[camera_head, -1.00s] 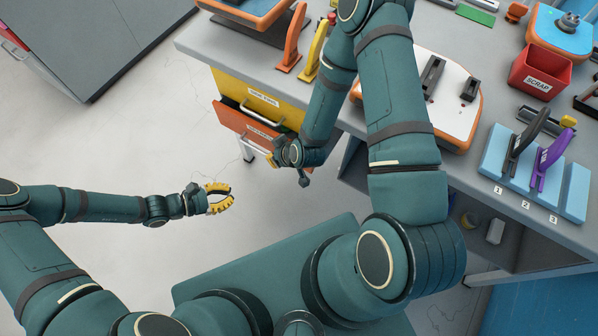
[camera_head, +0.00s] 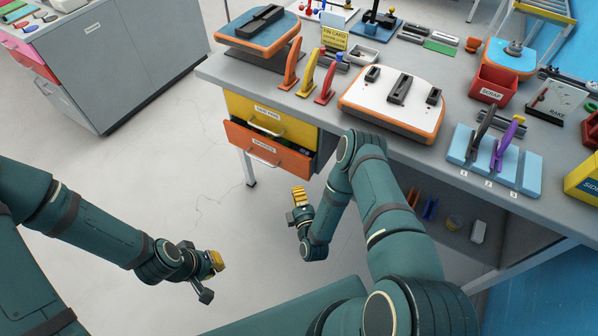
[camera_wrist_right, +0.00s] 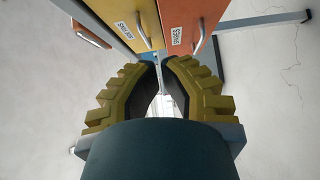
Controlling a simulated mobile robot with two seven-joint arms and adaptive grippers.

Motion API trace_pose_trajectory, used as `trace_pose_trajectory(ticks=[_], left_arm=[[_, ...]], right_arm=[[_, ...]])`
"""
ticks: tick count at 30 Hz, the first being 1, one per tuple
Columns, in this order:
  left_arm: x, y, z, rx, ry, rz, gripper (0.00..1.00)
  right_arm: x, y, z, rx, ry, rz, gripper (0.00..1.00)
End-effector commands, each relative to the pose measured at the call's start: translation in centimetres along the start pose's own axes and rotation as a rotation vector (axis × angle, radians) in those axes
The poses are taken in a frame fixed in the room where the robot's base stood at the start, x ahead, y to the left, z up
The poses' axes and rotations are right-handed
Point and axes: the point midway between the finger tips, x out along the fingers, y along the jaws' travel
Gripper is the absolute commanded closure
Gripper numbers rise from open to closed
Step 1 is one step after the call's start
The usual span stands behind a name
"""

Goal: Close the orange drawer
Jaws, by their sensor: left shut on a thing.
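The orange drawer (camera_head: 285,157) sits under the yellow drawer (camera_head: 295,132) at the bench's left end. It sticks out, its dark inside showing at its right side. In the right wrist view the orange drawer (camera_wrist_right: 186,14) and its handle show beyond the fingertips. My right gripper (camera_head: 298,196) is in front of the drawer, lower in the picture and apart from it. In the right wrist view its fingers (camera_wrist_right: 160,66) stand apart with nothing between them. My left gripper (camera_head: 217,261) is low at the left, away from the drawer, closed; what it holds cannot be made out.
The grey bench (camera_head: 215,68) carries colored handles, a white-and-orange board (camera_head: 375,105), a red scrap bin (camera_head: 493,90) and a blue rack (camera_head: 465,150). A grey cabinet (camera_head: 130,60) stands at the upper left. The floor before the drawers is clear.

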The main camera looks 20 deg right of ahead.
Motion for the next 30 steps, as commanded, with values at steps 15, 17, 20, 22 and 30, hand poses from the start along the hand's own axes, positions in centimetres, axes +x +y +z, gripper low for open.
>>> trace_pose_trajectory(ticks=[15, 17, 20, 22, 30], left_arm=[[1.0, -0.2, 0.0, 0.022, 0.015, 0.005, 1.0], [1.2, -0.3, -0.1, 0.022, 0.016, 0.005, 1.0], [1.6, -0.4, -0.1, 0.022, 0.018, 0.005, 1.0], [1.7, -0.5, -0.1, 0.022, 0.019, 0.005, 1.0], [2.2, -0.7, -0.2, 0.022, 0.021, 0.004, 1.0]], right_arm=[[6.6, 0.1, 0.2, -0.024, -0.008, 0.022, 1.0], [7.8, 0.1, 0.3, -0.024, -0.009, 0.022, 1.0], [9.7, 0.1, 0.3, -0.024, -0.009, 0.021, 1.0], [10.6, 0.1, 0.9, -0.025, -0.011, 0.019, 1.0], [12.5, 0.3, 2.8, -0.024, -0.007, 0.018, 1.0]])
